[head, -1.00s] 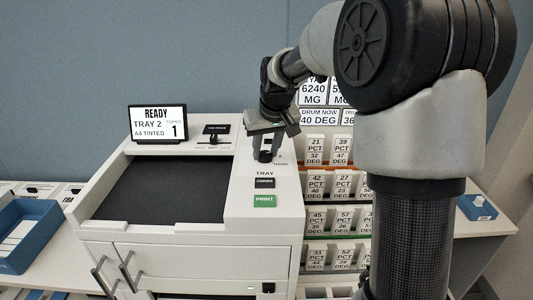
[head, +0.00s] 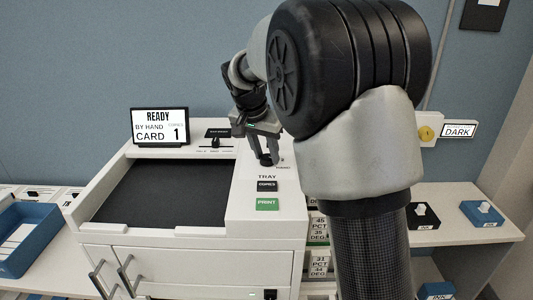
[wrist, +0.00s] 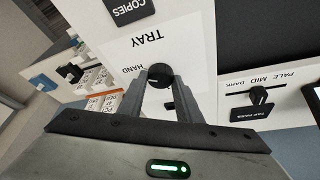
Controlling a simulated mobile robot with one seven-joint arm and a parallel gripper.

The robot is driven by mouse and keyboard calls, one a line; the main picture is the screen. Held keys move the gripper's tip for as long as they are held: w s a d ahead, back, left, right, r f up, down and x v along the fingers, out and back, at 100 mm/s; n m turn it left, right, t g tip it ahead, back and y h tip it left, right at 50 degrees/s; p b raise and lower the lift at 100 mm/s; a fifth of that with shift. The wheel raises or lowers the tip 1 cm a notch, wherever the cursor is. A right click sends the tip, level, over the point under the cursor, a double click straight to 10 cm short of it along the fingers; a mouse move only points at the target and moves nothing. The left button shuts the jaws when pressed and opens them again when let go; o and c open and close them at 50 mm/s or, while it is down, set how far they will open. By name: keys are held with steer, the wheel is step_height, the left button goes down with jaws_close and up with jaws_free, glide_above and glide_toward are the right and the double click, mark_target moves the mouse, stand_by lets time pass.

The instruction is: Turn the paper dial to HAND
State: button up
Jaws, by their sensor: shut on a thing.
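The paper dial is a small round black knob (wrist: 158,74) on the copier's white top panel, above the word TRAY. In the wrist view my gripper (wrist: 160,85) has a finger on each side of the knob and is shut on it. The word HAND (wrist: 131,70) is printed beside the knob. In the head view my gripper (head: 265,153) reaches down onto the dial (head: 267,162), which it partly hides. The copier's display (head: 160,127) reads READY, BY HAND, CARD, copies 1. The knob's pointer is not clear.
The black COPIES button (head: 267,186) and green PRINT button (head: 266,204) lie in front of the dial. A darkness slider (head: 217,140) stands left of it. A blue tray (head: 25,238) sits at far left. My arm hides much of the right side.

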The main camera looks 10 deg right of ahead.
steer(key=shift+f+m, duration=0.1)
steer(key=shift+m, duration=0.3)
steer(key=o, duration=1)
steer(key=shift+o, duration=0.2)
steer(key=p+v, duration=0.1)
steer(key=v, duration=1.6)
steer(key=shift+w+a+r, duration=0.15)
steer(key=shift+a+r, duration=0.1)
